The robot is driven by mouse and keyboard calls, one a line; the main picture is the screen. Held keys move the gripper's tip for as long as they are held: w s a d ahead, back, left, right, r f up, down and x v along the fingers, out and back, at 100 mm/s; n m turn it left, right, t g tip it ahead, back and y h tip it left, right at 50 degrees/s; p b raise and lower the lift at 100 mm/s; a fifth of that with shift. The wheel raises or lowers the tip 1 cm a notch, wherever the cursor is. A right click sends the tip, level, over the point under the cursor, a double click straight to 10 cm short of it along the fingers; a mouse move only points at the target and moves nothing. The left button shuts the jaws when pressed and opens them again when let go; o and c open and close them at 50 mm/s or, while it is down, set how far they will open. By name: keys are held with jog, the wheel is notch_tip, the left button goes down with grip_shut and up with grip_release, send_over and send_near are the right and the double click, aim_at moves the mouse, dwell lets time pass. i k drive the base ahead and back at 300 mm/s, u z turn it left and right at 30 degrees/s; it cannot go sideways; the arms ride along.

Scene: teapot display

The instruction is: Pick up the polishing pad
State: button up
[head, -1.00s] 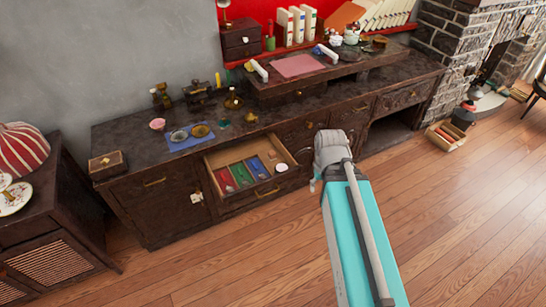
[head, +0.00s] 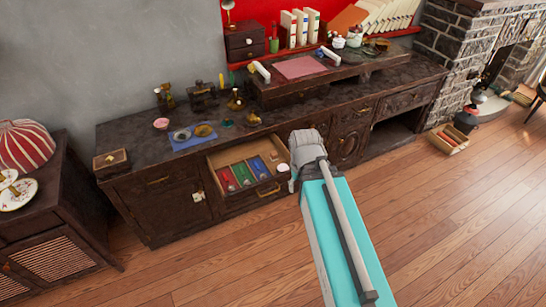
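An open drawer (head: 222,158) of the dark cabinet holds red, green and blue compartments with small items. A small white round item (head: 282,167) shows at the drawer's right front corner, close to my arm. It may be the polishing pad, but it is too small to tell. The end of my arm comes up from the lower right to just right of the drawer. My gripper's fingers cannot be made out; the arm hides that spot.
The cabinet top (head: 135,131) carries a blue mat (head: 183,144) with dishes, brass pieces and a pink bowl (head: 161,123). A raised shelf holds a pink sheet (head: 300,67). A side table (head: 75,205) stands left. The wooden floor in front is clear.

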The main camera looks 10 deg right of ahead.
aim_at(273, 155)
jog(key=u, duration=0.05)
jog(key=i, duration=1)
jog(key=z, duration=0.05)
